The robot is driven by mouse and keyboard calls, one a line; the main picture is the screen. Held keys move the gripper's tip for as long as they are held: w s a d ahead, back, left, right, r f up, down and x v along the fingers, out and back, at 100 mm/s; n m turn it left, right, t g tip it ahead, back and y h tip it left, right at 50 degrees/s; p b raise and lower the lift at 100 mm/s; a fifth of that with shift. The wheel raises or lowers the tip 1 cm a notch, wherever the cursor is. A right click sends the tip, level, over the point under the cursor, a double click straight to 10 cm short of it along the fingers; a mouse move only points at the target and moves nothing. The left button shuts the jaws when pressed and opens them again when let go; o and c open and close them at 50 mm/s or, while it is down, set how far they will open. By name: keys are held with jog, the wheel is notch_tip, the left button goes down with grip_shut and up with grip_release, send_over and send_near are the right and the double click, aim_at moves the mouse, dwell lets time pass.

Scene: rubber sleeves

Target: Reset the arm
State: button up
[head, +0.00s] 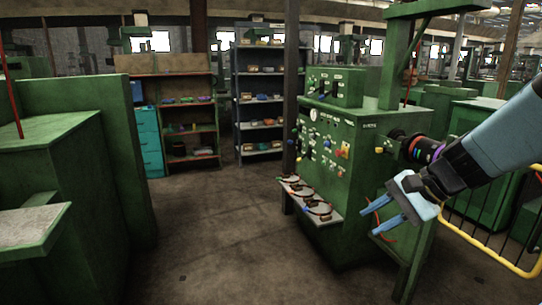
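My gripper (383,215) is at the right of the head view, at the end of my blue and black arm. Its two blue fingers point left and down and are spread apart, with nothing seen between them. It shows in front of the green machine (347,178), whose face carries knobs, a gauge and small labels. Dark ring-shaped parts with a purple band (427,150) show at the machine's right side, partly hidden by my arm. I cannot tell whether the gripper touches anything.
A small shelf (312,202) with several small items juts from the machine's front. Shelving racks (262,101) and a teal drawer cabinet (149,141) stand at the back. Green cabinets (60,190) fill the left. A yellow railing (490,256) is at the right. The middle floor is clear.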

jog(key=s+d+r+n+t+h, duration=0.1)
jog(key=s+r+n+t+h, duration=0.1)
jog(key=s+r+n+h, duration=0.4)
jog(key=n+h, duration=0.1)
jog(key=n, duration=0.3)
jog(key=shift+d+h, duration=0.2)
jog(key=shift+h, duration=0.1)
